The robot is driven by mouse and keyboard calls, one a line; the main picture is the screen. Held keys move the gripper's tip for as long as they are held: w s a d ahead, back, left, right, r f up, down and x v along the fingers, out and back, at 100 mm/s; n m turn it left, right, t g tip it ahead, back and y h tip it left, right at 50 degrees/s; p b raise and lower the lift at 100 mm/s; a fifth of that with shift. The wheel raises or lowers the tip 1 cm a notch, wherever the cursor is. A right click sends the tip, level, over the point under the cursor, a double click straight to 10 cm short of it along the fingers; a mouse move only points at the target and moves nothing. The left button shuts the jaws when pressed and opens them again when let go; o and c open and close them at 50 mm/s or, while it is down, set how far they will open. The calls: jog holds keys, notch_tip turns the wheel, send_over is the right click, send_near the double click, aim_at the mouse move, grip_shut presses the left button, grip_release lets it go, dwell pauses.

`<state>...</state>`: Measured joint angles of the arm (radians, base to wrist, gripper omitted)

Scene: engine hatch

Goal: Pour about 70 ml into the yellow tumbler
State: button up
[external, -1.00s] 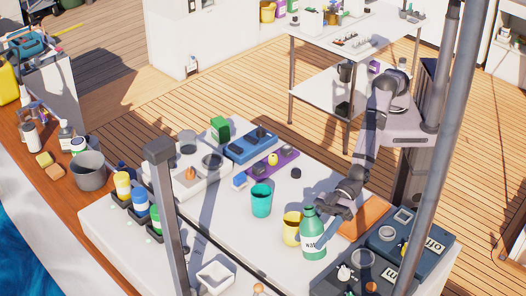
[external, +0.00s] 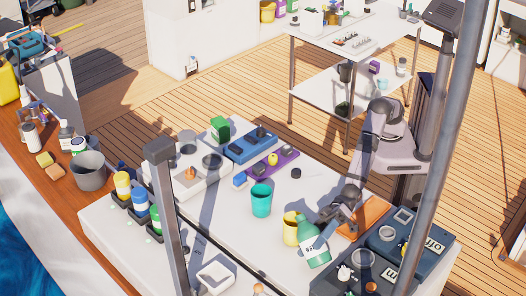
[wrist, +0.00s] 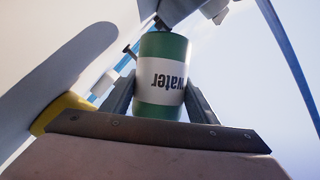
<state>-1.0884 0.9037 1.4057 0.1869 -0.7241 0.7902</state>
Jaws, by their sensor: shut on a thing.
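A green bottle (external: 315,252) with a white label is held in my gripper (external: 328,232). The bottle is tilted, its neck leaning up and left toward the yellow tumbler (external: 291,229). The tumbler stands upright on the white table, just left of the bottle, partly hidden behind it. In the wrist view the bottle (wrist: 163,75) shows between the two fingers, its label reading "water" upside down. Part of the yellow tumbler (wrist: 62,111) shows at the left there. I cannot see any liquid stream or the level inside the tumbler.
A teal tumbler (external: 261,201) stands left of the yellow one. Dark cases (external: 408,241) lie at the right, by an orange mat (external: 368,215). A white square dish (external: 215,277) is near the front edge. A grey post (external: 168,220) rises in front.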

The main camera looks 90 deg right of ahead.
aim_at(314, 234)
notch_tip(314, 234, up, 2)
jog(key=shift+a+r+m, duration=0.1)
jog(key=shift+m, duration=0.2)
jog(key=shift+s+m, duration=0.2)
jog(key=shift+m, duration=0.1)
jog(key=shift+a+r+m+t+y, duration=0.2)
jog(key=shift+r+m+t+y, duration=0.2)
jog(key=shift+r+m+y, duration=0.4)
jog(key=b, duration=0.1)
jog(key=f+b, duration=0.1)
jog(key=b, duration=0.1)
jog(key=shift+d+f+m+t, duration=0.15)
jog(key=shift+d+m+t, duration=0.15)
jog(key=shift+m, duration=0.1)
jog(key=shift+w+d+m+b, duration=0.15)
jog(key=shift+m+b, duration=0.35)
jog(key=shift+b, duration=0.75)
jog(key=shift+r+m+t+b, duration=0.3)
jog(key=shift+r+m+b, duration=0.2)
jog(key=shift+r+b, duration=0.25)
jog(key=shift+r, duration=0.2)
jog(key=shift+w+d+r+m+t+b, duration=0.1)
jog(key=shift+r+m+t+b, duration=0.6)
jog(key=shift+m+b, duration=0.85)
jog(key=shift+r+n+b, duration=0.15)
jog(key=shift+n+b, duration=0.1)
jog(key=shift+b, duration=0.1)
